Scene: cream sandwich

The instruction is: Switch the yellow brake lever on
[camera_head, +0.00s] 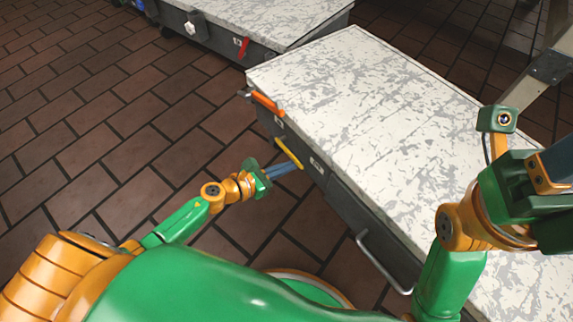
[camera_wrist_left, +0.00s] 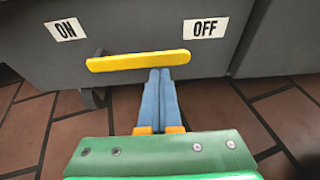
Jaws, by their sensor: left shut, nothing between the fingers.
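The yellow brake lever (camera_head: 289,153) sticks out from the dark side of the near table. In the left wrist view the lever (camera_wrist_left: 135,62) lies nearly level, below an ON label (camera_wrist_left: 66,29) at left and an OFF label (camera_wrist_left: 206,27) at right. My left gripper (camera_head: 298,166) is shut and empty, its blue fingertips (camera_wrist_left: 160,73) at the lever's lower edge, right of its middle. I cannot tell whether they touch it. My right arm shows at the right of the head view, but its fingers do not.
The near table's mottled white top (camera_head: 370,100) is bare. An orange lever (camera_head: 267,102) is further along its side, and a metal handle (camera_head: 383,262) is nearer. A second table (camera_head: 265,18) with a red lever (camera_head: 243,47) stands behind. The tiled floor at left is clear.

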